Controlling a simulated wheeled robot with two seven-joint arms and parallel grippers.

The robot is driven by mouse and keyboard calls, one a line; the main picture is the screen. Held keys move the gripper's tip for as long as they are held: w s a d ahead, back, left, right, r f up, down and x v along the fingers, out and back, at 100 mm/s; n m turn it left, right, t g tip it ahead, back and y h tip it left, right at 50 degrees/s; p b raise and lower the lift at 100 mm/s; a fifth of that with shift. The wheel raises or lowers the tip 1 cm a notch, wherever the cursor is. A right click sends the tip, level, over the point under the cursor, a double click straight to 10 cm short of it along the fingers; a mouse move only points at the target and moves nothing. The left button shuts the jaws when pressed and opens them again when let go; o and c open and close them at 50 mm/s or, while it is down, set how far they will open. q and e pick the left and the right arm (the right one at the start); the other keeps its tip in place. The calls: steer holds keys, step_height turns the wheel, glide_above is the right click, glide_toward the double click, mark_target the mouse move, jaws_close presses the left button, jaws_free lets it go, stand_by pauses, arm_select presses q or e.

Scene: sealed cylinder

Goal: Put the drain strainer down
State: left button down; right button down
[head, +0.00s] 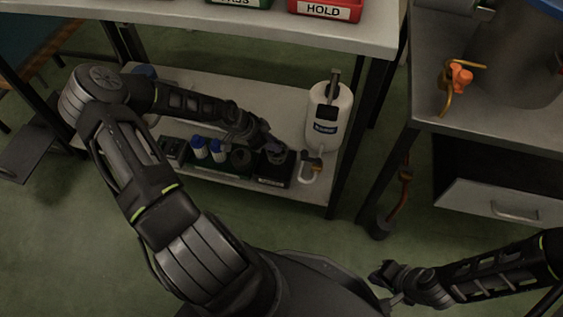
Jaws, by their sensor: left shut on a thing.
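My left arm reaches over the lower shelf of the bench. Its gripper (271,147) is shut on a small dark thing (277,157), which I take for the drain strainer. It is held just over or at the black bin (275,171) at the right end of a row on the shelf. The strainer is small and dark, partly hidden by the fingers, and I cannot tell whether it touches the bin. My right gripper (384,285) is low at the right, far from the shelf, with its fingers apart and nothing between them.
The lower shelf (280,100) also holds blue-and-white bottles (209,149) in the row and a white jug (328,120) at right. The red HOLD bin (325,8) sits above. A drawer cabinet (490,205) stands right.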

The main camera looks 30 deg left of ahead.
mark_target(272, 158)
arm_select(q)
steer(key=shift+w+a+r, duration=0.1)
steer(key=shift+a+r, duration=0.05)
steer(key=shift+a, duration=0.25)
step_height(272, 158, down, 6)
steer(key=b, duration=0.2)
steer(key=shift+b, duration=0.35)
steer(key=shift+f, duration=0.2)
steer(key=shift+f+b, duration=0.8)
steer(key=shift+f, duration=1)
steer(key=shift+f, duration=0.15)
steer(key=c, duration=1.2)
jaws_free()
